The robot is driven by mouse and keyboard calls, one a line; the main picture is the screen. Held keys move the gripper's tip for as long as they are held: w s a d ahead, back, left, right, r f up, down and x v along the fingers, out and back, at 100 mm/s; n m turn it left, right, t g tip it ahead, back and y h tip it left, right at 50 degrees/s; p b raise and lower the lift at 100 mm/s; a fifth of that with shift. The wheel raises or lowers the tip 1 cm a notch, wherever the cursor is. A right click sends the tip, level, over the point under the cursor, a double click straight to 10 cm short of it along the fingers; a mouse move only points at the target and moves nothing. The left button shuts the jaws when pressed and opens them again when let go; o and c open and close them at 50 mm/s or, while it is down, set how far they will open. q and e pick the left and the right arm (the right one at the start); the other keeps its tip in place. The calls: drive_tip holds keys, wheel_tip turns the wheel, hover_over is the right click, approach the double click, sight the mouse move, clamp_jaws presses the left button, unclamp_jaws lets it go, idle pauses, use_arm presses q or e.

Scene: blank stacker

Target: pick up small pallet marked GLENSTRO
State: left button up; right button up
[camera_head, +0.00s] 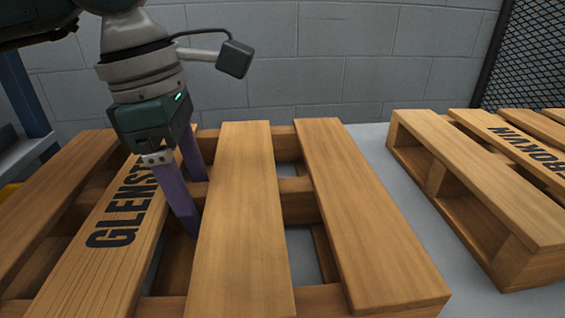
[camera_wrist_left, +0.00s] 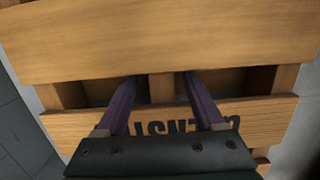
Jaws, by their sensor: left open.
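The small wooden pallet marked GLENSTRO (camera_head: 240,220) lies flat on a grey surface, filling the left and middle of the head view. Its black lettering is on a left slat, and my gripper covers the last letters. My left gripper (camera_head: 193,205) is open, with two purple fingers pointing down at the gap between the lettered slat and the slat to its right. In the left wrist view the fingers (camera_wrist_left: 158,82) stand apart over the pallet (camera_wrist_left: 160,45), with the middle block between them. I cannot tell whether they touch wood. My right gripper is not in view.
A grey block wall (camera_head: 340,60) stands behind. A dark mesh panel (camera_head: 525,55) is at the upper right, a blue post (camera_head: 25,95) at the left.

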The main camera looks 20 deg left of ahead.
use_arm(q)
drive_tip(key=shift+s+d, duration=0.1)
drive_tip(key=shift+s, duration=0.05)
drive_tip(key=shift+c, duration=1.4)
clamp_jaws()
drive_tip(key=shift+r, duration=0.15)
